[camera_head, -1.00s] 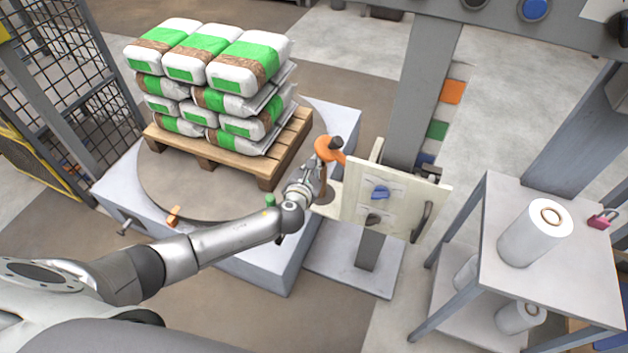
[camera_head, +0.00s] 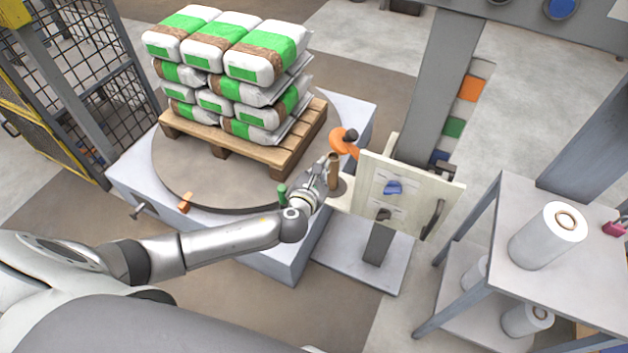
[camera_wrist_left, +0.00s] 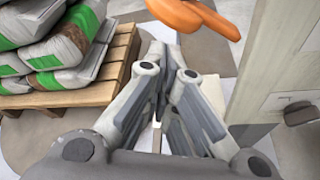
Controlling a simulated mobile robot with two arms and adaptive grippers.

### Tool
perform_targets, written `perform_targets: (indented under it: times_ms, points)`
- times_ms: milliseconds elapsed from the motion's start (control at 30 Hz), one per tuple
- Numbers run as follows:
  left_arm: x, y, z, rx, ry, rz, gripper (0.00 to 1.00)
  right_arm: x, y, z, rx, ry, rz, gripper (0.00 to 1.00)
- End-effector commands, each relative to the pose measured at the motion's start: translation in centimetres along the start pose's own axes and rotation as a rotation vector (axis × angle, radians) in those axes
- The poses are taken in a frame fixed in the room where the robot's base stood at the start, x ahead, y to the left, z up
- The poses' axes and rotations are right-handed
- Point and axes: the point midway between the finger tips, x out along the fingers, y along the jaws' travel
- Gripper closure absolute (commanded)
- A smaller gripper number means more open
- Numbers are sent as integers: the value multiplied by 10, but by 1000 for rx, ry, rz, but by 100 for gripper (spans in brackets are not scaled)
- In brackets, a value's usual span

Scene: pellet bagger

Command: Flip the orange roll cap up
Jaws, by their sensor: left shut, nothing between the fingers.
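The orange roll cap (camera_head: 343,141), with a dark knob at its upper right, sits above a brown upright core (camera_head: 333,172) beside the pale panel. In the left wrist view the orange cap (camera_wrist_left: 182,14) crosses the top edge, partly cut off, beyond my fingertips. My left gripper (camera_head: 323,166) is shut and empty, to the left of the core and just below the cap. It also fills the middle of the left wrist view (camera_wrist_left: 167,62). A gap shows between it and the cap there. My right gripper is not in view.
A wooden pallet (camera_head: 283,160) of stacked bags stands on the turntable to the left. The panel (camera_head: 418,192), with a blue knob and a dark handle, stands close on the right. A grey cart (camera_head: 490,215) holds white film rolls.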

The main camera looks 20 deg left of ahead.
Motion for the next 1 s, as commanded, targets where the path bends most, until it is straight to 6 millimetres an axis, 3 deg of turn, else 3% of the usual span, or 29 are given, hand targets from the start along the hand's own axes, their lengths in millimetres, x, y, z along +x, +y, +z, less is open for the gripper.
perform_targets:
  times_ms: [100, 333, 867, 1000]
  points:
    - [-24, 0, -1, 2, 1, -1, 100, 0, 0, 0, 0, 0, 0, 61]
    - [-54, 0, 0, 0, 0, -1, 100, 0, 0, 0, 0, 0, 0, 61]
    - [-63, 0, 0, -10, 3, 1, 100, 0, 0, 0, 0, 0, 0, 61]
    - [-70, -4, -3, -143, 36, 6, 100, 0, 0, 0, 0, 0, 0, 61]
